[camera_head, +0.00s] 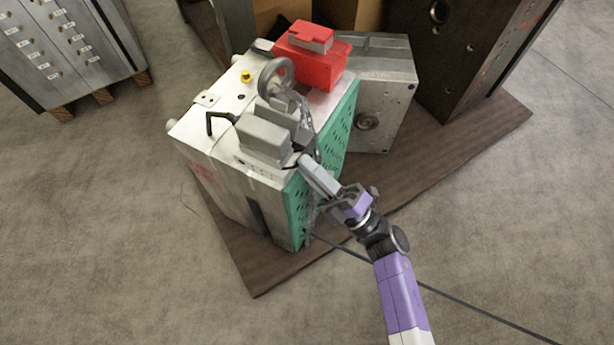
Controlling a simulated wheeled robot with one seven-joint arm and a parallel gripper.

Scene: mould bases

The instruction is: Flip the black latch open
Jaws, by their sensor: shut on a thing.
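A black, bent L-shaped bar (220,122) that may be the black latch stands on top of the silver mould base (215,165), left of a grey block (265,137). My gripper (302,160) is at the right side of that block, by the base's top edge above the green side plate (296,207). It is clearly apart from the bent bar. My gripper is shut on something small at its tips. A thin dark part shows beside the tips, but I cannot tell what it is.
A chain (317,150) hangs near my gripper. A grey ring (276,77) and a red block (311,62) stand behind on the base. Another metal mould (380,85) is behind right. The brown board (440,170) is clear at right.

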